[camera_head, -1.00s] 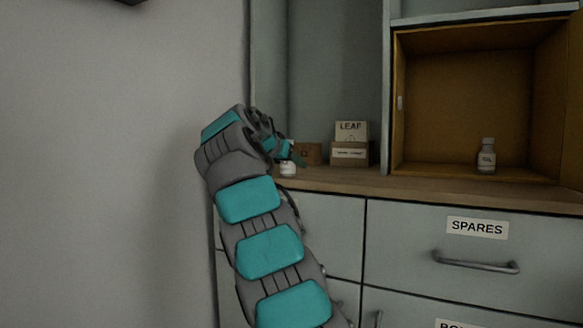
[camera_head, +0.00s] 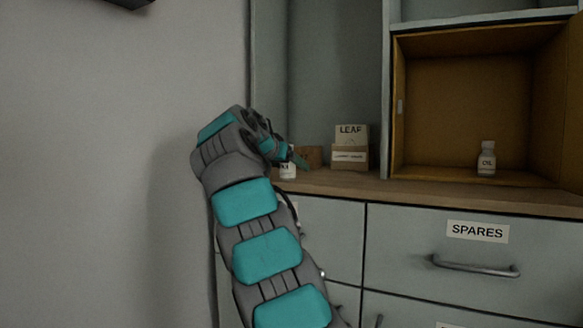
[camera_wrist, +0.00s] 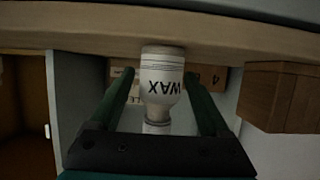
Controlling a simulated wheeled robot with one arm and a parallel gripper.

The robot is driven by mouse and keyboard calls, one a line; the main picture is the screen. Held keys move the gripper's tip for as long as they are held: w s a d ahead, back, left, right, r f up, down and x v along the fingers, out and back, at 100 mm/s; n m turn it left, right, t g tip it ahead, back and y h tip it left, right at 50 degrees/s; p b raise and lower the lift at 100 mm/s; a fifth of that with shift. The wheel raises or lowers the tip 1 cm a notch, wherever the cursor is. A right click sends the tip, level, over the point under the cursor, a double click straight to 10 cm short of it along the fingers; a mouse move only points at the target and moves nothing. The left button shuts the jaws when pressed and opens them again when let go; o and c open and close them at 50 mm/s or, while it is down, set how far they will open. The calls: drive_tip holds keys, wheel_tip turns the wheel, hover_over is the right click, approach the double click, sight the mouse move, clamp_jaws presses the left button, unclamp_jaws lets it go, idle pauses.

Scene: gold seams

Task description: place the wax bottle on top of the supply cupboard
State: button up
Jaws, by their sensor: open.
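The wax bottle is a small white bottle with a WAX label. In the wrist view the wax bottle (camera_wrist: 162,85) appears upside down between the two green fingers of my gripper (camera_wrist: 160,100), with a gap on each side. In the head view the wax bottle (camera_head: 288,170) stands on the wooden counter at its left end, partly covered by my gripper (camera_head: 290,157). The fingers are open around it. The top of the supply cupboard cannot be made out.
A LEAF box (camera_head: 351,134) sits on another small box (camera_head: 349,157) right of the gripper. An OIL bottle (camera_head: 487,159) stands in the open wooden compartment (camera_head: 460,110). Drawers, one labelled SPARES (camera_head: 477,231), lie below the counter (camera_head: 430,193). A plain wall (camera_head: 110,150) is at left.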

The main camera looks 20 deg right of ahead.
drive_tip(key=v, duration=1.1)
drive_tip(key=shift+r, duration=0.1)
